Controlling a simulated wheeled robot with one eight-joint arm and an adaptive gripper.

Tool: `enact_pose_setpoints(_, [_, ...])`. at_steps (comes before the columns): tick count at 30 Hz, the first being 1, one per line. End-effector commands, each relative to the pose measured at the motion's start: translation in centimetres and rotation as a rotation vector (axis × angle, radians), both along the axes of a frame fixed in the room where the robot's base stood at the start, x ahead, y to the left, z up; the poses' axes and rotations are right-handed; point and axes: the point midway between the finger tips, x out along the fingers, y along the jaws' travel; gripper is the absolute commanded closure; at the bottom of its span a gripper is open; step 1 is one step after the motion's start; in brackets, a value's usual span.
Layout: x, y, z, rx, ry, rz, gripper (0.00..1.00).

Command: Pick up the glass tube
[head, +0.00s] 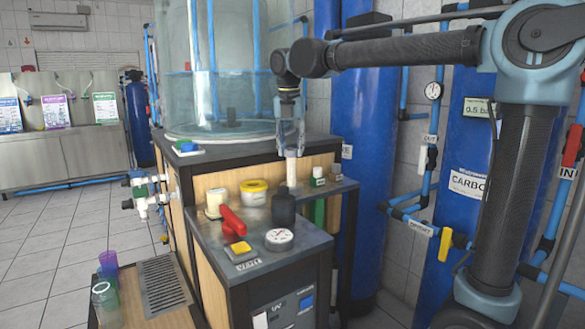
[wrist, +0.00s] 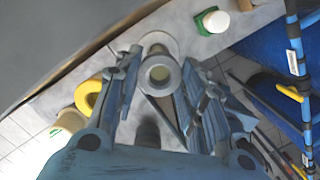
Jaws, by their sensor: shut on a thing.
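The glass tube (head: 291,172) is a pale, narrow upright cylinder at the back of the counter in the head view. My gripper (head: 291,145) points down over it, with its fingers around the tube's upper part. In the wrist view the tube (wrist: 160,75) appears end-on as a round, open rim between the two fingers of my gripper (wrist: 160,92). The gripper is shut on the tube. The tube's lower end is at or very close to the counter; I cannot tell whether it touches.
On the counter (head: 262,262) stand a dark bottle (head: 284,208), a yellow-banded container (head: 254,192), a red valve handle (head: 232,222) and a green-labelled bottle (head: 318,177). A large clear tank (head: 235,100) rises behind. Blue cylinders (head: 358,130) and pipes stand to the right.

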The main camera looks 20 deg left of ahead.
Motion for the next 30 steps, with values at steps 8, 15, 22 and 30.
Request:
enact_pose_setpoints(8, [0.0,0.0,7.9,0.000,0.000,0.000,0.76])
enact_pose_setpoints(15, [0.0,0.0,13.6,0.000,0.000,0.000,0.76])
enact_pose_setpoints(22, [0.0,0.0,17.1,0.000,0.000,0.000,0.76])
enact_pose_setpoints(30, [0.0,0.0,18.5,0.000,0.000,0.000,0.76])
